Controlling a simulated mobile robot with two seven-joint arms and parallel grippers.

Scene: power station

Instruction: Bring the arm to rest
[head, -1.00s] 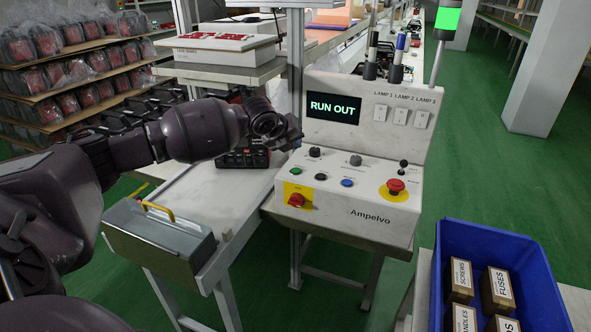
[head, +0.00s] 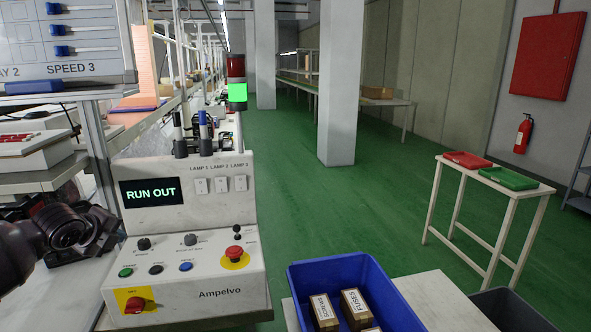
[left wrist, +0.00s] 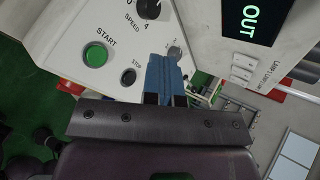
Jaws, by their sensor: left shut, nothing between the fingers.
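My left arm comes in at the left edge of the head view. Its gripper (head: 112,240) is beside the left side of the white control panel (head: 215,285), and its fingers are hard to make out there. In the left wrist view the blue fingers (left wrist: 165,68) are together with nothing between them. They point past the panel face, where the green START button (left wrist: 95,54) and the STOP button (left wrist: 128,76) show. I cannot tell the gap to the panel. My right gripper is in neither view.
The panel screen (head: 151,191) reads RUN OUT, and the signal tower (head: 237,85) glows green. A blue bin (head: 377,275) with labelled boxes stands on a table at the lower middle. A small table (head: 483,175) with red and green trays stands right. The green aisle between is clear.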

